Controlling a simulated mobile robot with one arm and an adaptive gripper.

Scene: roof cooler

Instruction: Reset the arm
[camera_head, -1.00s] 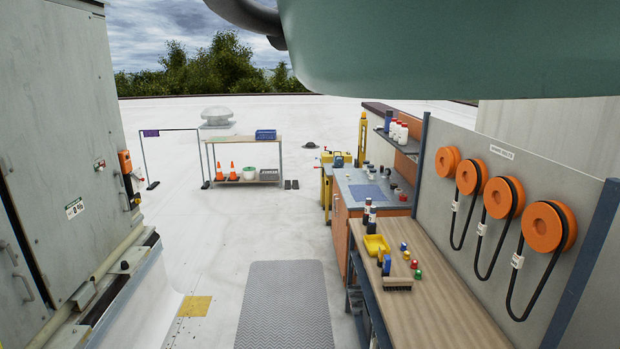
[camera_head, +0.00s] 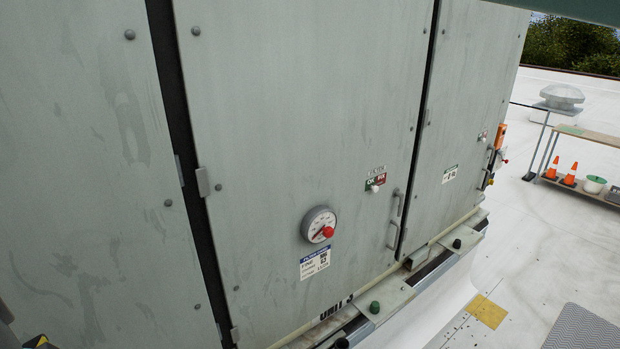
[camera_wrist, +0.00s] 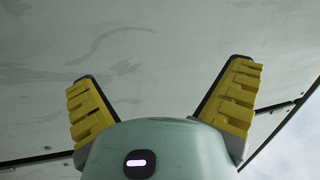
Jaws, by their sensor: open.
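My gripper (camera_wrist: 163,100) is open and empty in the wrist view, its two yellow-padded fingers spread wide. Behind it in that view is a grey panel surface (camera_wrist: 150,35) with faint smudges, and a strip of sky at the lower right. In the head view a small yellow and dark piece (camera_head: 38,342) shows at the lower left corner; I cannot tell whether it is part of my gripper. A teal part of my arm crosses the top right corner.
A shelf table (camera_head: 590,136) with orange cones (camera_head: 570,174) stands far right. White roof floor (camera_head: 530,240) is open at right.

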